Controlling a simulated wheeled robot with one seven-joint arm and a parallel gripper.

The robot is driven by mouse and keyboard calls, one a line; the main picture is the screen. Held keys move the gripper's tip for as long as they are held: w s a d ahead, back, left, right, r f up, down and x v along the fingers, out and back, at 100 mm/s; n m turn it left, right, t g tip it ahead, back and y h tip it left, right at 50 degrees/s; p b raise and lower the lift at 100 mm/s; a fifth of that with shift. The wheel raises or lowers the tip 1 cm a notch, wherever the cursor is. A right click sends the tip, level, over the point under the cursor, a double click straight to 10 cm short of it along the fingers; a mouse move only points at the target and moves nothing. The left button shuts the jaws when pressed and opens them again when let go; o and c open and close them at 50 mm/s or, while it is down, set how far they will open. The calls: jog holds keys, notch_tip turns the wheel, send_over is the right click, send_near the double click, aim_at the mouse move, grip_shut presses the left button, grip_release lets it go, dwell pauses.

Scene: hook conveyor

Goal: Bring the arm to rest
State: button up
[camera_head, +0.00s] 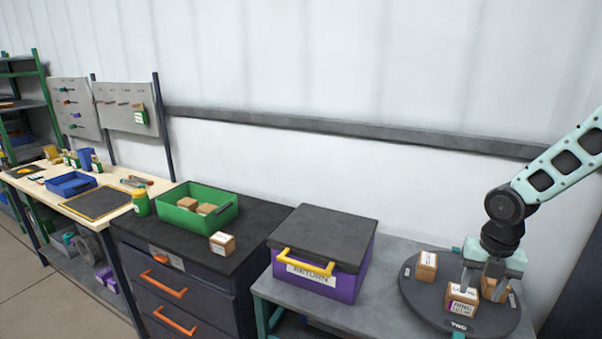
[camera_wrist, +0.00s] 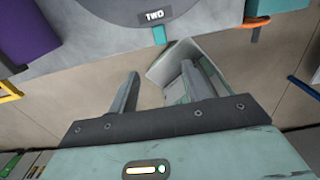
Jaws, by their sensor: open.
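My gripper (camera_head: 482,286) is at the right in the head view, fingers pointing down, in front of or over the round dark turntable (camera_head: 419,307). Its fingers overlap the boxes there in the picture. In the wrist view my gripper (camera_wrist: 161,74) has its two fingers apart, with nothing held between them. That view shows the turntable's edge with its TWO label (camera_wrist: 155,15), the floor beyond and a pale plate-like thing (camera_wrist: 167,65) behind the fingers. The arm is bent, its pale green link rising to the right.
Small labelled boxes stand on the turntable, one at the left (camera_head: 427,266) and one in front (camera_head: 461,299). A purple bin with a dark lid (camera_head: 316,252) stands left of it. Further left are a drawer cabinet (camera_head: 180,290) with a green tray (camera_head: 174,216) and a workbench (camera_head: 120,212).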

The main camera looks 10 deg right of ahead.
jog(key=s+a+r+m+b, duration=0.1)
jog(key=s+a+m+b, duration=0.3)
jog(key=a, duration=0.5)
jog(key=s+a+r+m+b, duration=0.1)
jog(key=a+m, duration=0.4)
jog(key=a, duration=0.4)
jog(key=s+a+m+b, duration=0.5)
jog(key=s+a+m, duration=0.7)
jog(key=s, duration=0.3)
jog(key=shift+a+y, duration=0.3)
jog(key=shift+a, duration=0.45)
jog(key=shift+r, duration=0.1)
